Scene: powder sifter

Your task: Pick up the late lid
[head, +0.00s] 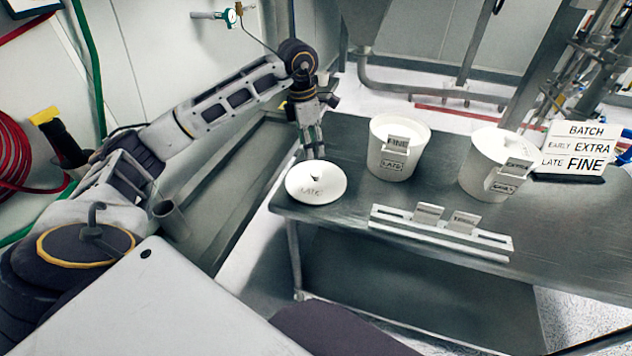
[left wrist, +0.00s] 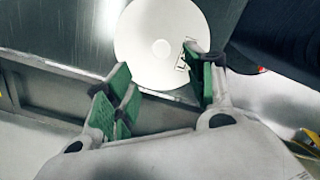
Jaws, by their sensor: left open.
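The late lid (head: 316,190) is a white round disc with a small knob and a label reading LATE. It lies flat near the left corner of the dark table. My left gripper (head: 314,150) is open and empty, just behind and above the lid, fingers pointing down. In the left wrist view the lid (left wrist: 150,45) shows beyond the open green fingertips (left wrist: 160,90), with its label by the right finger. I cannot tell whether any finger touches it. My right gripper is in neither view.
The white LATE tub (head: 385,165) holds a FINE card. Another white tub (head: 480,170) with a lid on top stands to its right, near a BATCH sign (head: 578,150). A slotted card rack (head: 440,233) lies at the front. The table (head: 330,225) is clear around the lid's front.

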